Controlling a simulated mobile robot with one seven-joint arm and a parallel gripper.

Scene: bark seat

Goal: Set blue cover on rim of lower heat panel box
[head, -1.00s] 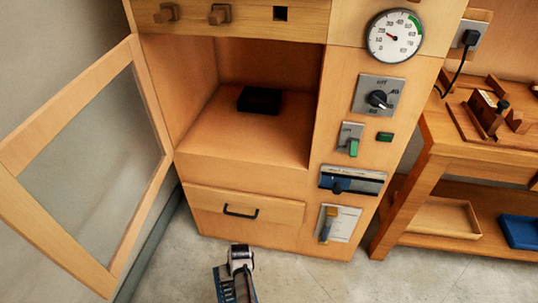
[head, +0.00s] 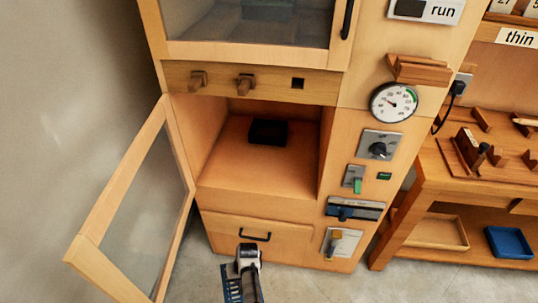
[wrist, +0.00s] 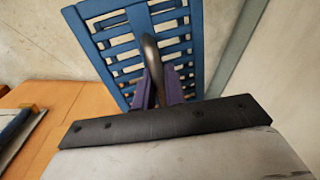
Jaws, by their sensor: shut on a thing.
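The blue cover (head: 233,288) is a slatted panel at the bottom edge of the head view, partly cut off. In the wrist view the blue cover (wrist: 190,48) shows its slats and a dark arched handle (wrist: 151,53). My gripper (wrist: 158,82) is shut on that handle with its purple fingers. In the head view my gripper (head: 248,262) is in front of the drawer, below the lower compartment. A low black box (head: 268,132) sits on the floor of the open lower compartment; it may be the heat panel box. Its rim is too small to make out.
The lower compartment's framed glass door (head: 130,215) stands open on the left. A drawer (head: 285,235) with a black handle is below the compartment. Controls and a dial (head: 394,103) line the right post. A bench (head: 440,182) with a blue tray (head: 510,242) stands right.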

